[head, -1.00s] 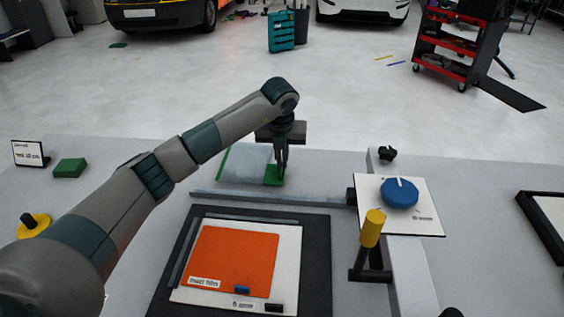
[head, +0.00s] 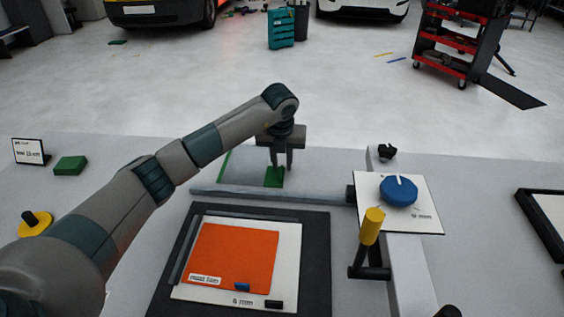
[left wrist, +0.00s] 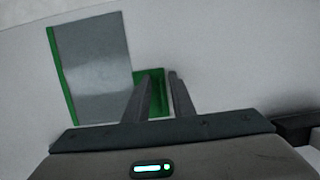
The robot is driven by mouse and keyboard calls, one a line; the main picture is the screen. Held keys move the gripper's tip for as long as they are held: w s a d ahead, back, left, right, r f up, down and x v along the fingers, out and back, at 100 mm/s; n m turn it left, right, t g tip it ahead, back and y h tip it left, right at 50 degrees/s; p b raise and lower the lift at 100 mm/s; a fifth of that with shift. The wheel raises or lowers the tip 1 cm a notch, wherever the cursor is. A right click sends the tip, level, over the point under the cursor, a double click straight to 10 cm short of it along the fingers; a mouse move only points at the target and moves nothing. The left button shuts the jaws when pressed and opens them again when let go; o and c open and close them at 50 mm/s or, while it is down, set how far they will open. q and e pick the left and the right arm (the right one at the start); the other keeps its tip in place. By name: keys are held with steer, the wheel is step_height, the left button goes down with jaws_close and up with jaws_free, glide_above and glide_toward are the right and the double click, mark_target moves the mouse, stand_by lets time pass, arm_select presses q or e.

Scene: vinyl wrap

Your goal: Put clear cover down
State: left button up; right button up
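The clear cover (head: 240,163) lies flat on the table behind the grey rail, with a green strip along its left edge and a green tab (head: 274,177) at its right front. In the left wrist view the cover (left wrist: 95,68) looks like a grey sheet, with its tab (left wrist: 141,75) beside it. My left gripper (head: 281,169) is open just above the tab. Its two fingers (left wrist: 162,75) stand apart and partly hide the tab. I cannot tell whether they touch it. My right gripper is not in view.
A grey rail (head: 270,196) runs in front of the cover. Nearer is a black mat (head: 318,260) with an orange film sheet (head: 235,258). To the right stand a blue dial (head: 399,190) and a yellow-handled lever (head: 371,226). A green block (head: 70,165) lies far left.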

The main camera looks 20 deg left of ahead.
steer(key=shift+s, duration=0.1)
